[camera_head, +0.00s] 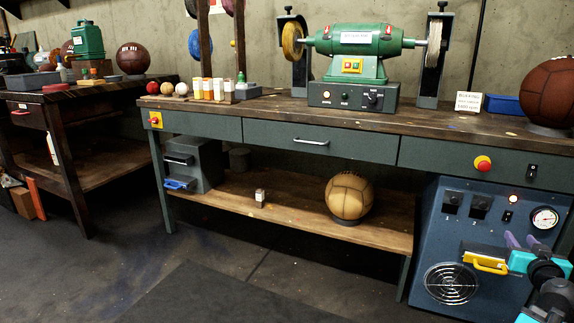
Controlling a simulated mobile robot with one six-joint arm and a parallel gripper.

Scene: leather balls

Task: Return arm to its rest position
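My gripper (521,241) is at the lower right, in front of the blue machine cabinet (440,235).
A workbench (270,129) carries a green buffing machine (354,45) and a brown ball (549,92). A tan ball (350,197) rests on its lower shelf (290,222). Another table (95,92) stands at left. The floor in front is clear.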

